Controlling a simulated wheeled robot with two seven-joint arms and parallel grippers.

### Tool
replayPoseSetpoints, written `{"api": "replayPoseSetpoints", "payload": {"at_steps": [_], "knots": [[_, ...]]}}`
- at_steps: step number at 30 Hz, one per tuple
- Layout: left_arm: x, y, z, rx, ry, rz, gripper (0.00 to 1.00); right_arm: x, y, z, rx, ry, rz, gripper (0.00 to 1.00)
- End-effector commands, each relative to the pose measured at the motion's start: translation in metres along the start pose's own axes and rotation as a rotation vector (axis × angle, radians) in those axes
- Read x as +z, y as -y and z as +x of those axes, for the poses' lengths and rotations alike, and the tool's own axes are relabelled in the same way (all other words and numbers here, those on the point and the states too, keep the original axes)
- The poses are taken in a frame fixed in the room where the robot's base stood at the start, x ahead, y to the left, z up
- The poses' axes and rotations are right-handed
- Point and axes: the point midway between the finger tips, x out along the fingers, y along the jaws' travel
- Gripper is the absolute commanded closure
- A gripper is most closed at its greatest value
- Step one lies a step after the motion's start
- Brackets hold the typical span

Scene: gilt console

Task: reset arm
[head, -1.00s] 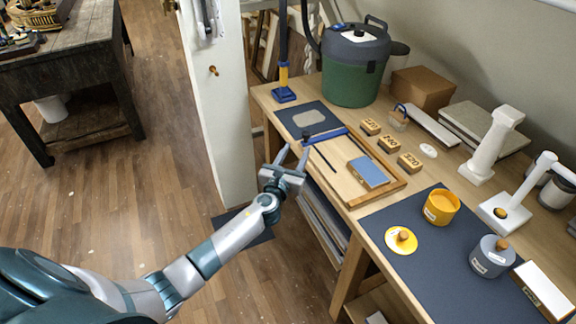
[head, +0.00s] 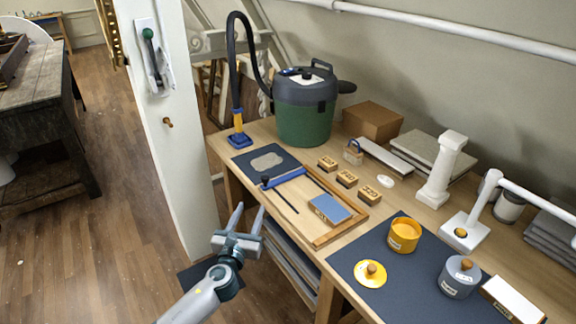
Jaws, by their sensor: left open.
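My left gripper (head: 248,220) is open and empty. Its two fingers point up and away, over the floor just left of the workbench's (head: 232,150) front edge. It appears apart from the bench and everything on it. My right gripper is not in view.
On the bench are a wooden tray (head: 322,240) with a blue block (head: 330,208), a green vacuum (head: 305,122), a yellow pot (head: 404,235), its yellow lid (head: 370,274) and a grey pot (head: 459,278). A white post (head: 172,130) stands left of the bench. Open floor (head: 110,250) lies at left.

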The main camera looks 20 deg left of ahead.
Motion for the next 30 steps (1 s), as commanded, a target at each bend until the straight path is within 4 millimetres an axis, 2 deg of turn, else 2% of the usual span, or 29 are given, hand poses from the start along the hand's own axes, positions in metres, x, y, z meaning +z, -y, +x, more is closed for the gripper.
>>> {"api": "replayPoseSetpoints", "payload": {"at_steps": [5,8,11,14,16,20,21,26,30], "knots": [[-0.006,-0.001,-0.001,0.002,-0.012,-0.016,0.57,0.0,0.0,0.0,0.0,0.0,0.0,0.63],[-0.024,-0.003,-0.003,0.008,-0.045,-0.06,0.57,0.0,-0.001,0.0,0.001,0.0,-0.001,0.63],[-0.055,-0.007,-0.008,0.021,-0.104,-0.144,0.57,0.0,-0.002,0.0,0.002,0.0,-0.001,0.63],[-0.1,-0.012,-0.019,0.049,-0.188,-0.273,0.57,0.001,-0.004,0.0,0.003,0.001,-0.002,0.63],[-0.138,-0.016,-0.031,0.081,-0.256,-0.38,0.57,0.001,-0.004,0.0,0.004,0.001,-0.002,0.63],[-0.213,-0.024,-0.064,0.168,-0.386,-0.607,0.57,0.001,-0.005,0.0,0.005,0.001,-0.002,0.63],[-0.236,-0.025,-0.076,0.202,-0.424,-0.678,0.57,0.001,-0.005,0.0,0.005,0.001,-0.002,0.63],[-0.32,-0.031,-0.133,0.36,-0.553,-0.954,0.57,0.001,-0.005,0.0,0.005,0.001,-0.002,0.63],[-0.386,-0.034,-0.193,0.534,-0.638,-1.188,0.57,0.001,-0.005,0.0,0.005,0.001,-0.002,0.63]]}}
